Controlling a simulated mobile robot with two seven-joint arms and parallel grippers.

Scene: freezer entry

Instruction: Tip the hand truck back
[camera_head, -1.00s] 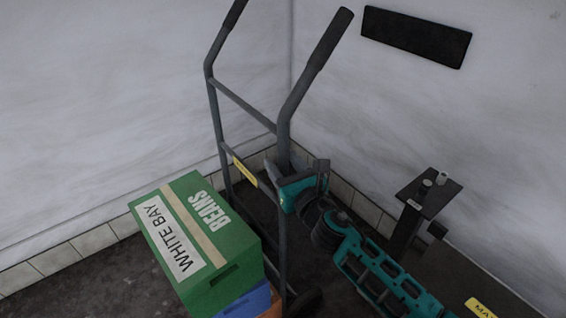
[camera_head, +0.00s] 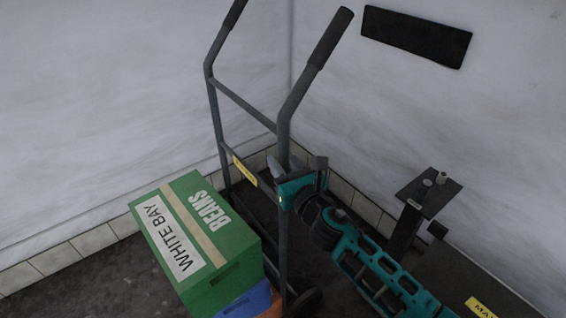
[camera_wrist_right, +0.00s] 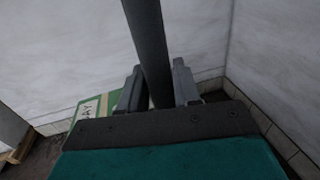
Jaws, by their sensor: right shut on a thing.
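The hand truck (camera_head: 247,105) stands upright near the wall corner, with two dark handle grips at its top. A green box (camera_head: 196,240) marked "WHITE BAY" and "BEANS" sits on it, on top of a blue box (camera_head: 247,301). My right gripper (camera_head: 280,170) is at the right upright tube of the hand truck, below the upper crossbar. In the right wrist view the dark tube (camera_wrist_right: 148,50) passes between the two fingers (camera_wrist_right: 157,88), and the gripper is shut on it. My left gripper is not in view.
A small dark stand (camera_head: 428,193) with small items on top is to the right by the wall. A dark plate (camera_head: 416,37) hangs on the right wall. White walls with a tiled base close off the back. Some floor is bare at the left front.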

